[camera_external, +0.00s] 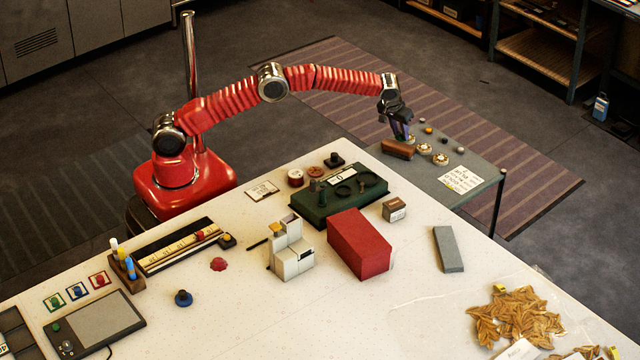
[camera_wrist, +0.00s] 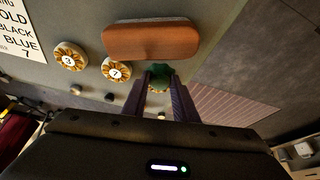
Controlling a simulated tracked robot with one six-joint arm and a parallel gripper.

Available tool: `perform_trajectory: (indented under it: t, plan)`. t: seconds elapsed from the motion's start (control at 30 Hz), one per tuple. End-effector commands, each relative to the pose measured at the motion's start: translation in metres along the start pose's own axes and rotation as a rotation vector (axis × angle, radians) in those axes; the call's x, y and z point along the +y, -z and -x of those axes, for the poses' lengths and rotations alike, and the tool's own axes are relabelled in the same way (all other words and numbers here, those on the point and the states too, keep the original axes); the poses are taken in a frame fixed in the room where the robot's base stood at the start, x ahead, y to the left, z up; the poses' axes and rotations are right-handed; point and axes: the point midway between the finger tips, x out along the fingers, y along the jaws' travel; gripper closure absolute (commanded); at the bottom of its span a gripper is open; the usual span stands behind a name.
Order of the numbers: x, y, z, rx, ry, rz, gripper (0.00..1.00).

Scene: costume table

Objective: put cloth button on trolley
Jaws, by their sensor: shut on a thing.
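My gripper (camera_external: 404,136) is over the trolley (camera_external: 422,172), near its far edge. In the wrist view its two fingers (camera_wrist: 158,88) are shut on a small round dark green thing (camera_wrist: 160,72), which looks like the cloth button. A gold rim shows just beneath or behind it. I cannot tell whether the green thing touches the trolley top. In the external view the fingers mostly hide it. The trolley's grey top also shows in the wrist view (camera_wrist: 75,18).
On the trolley are a brown padded block (camera_external: 398,149), gold discs marked 3 (camera_wrist: 70,56) and 7 (camera_wrist: 116,69), several small knobs and a printed card (camera_external: 461,180). The white table (camera_external: 350,300) holds a red box (camera_external: 359,243) and a green tray (camera_external: 338,198).

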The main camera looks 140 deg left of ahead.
Motion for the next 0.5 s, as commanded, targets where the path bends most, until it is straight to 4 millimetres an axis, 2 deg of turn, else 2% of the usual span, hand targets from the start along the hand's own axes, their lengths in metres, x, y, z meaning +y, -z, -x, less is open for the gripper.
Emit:
perform_trajectory:
  t: [0.27,0.5]
  plan:
    - [0.0,0.0,-0.001,0.0,0.0,0.0,0.99]
    - [0.0,-0.011,-0.025,-0.002,0.001,-0.002,0.99]
